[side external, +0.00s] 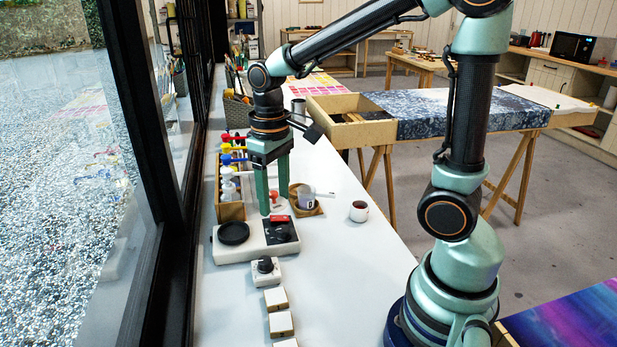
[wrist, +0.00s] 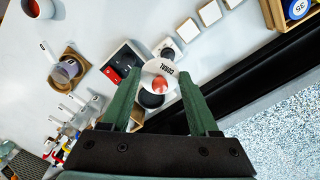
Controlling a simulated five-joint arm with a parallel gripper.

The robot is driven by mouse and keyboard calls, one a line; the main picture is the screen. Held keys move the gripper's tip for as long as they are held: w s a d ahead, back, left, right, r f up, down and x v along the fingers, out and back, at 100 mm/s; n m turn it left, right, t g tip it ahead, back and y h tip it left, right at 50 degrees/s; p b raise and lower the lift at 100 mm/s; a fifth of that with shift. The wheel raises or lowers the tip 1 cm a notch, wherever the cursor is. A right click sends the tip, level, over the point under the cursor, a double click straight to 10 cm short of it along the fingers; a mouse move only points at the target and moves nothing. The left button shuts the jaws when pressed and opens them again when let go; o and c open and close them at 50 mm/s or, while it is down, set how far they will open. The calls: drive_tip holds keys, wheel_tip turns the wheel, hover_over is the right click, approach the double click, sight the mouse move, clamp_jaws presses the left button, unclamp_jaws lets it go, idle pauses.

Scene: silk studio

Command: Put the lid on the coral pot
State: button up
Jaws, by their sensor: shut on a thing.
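My gripper (wrist: 160,76) is shut on a white round lid (wrist: 150,69) with a coral knob and the word CORAL on it. In the side view my gripper (side external: 274,211) points down just behind the white device, and the lid is partly hidden by the fingers. I cannot tell its exact height. A small white open pot (side external: 358,211) with dark red contents stands on the table to the right, apart from the gripper. It also shows at the top left of the wrist view (wrist: 48,9). I cannot read a label on it.
The white device (side external: 235,251) has a round black plate and a black panel. A clear cup (side external: 306,199) stands on a wooden coaster. A rack with bottles (side external: 231,211) is by the window. White blocks (side external: 281,324) line the near table. The right of the table is mostly clear.

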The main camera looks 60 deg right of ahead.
drive_tip(key=d+f+m, duration=0.3)
drive_tip(key=d+f, duration=0.1)
drive_tip(key=d, duration=1)
drive_tip(key=m, duration=0.3)
hover_over(359, 211)
drive_tip(key=d, duration=0.2)
wheel_tip(359, 211, down, 6)
drive_tip(key=r, duration=0.1)
drive_tip(key=shift+w+f, duration=0.2)
drive_tip(key=shift+f, duration=1.7)
drive_tip(key=shift+f, duration=0.7)
drive_tip(key=o, duration=1.4)
drive_tip(key=shift+r, duration=0.1)
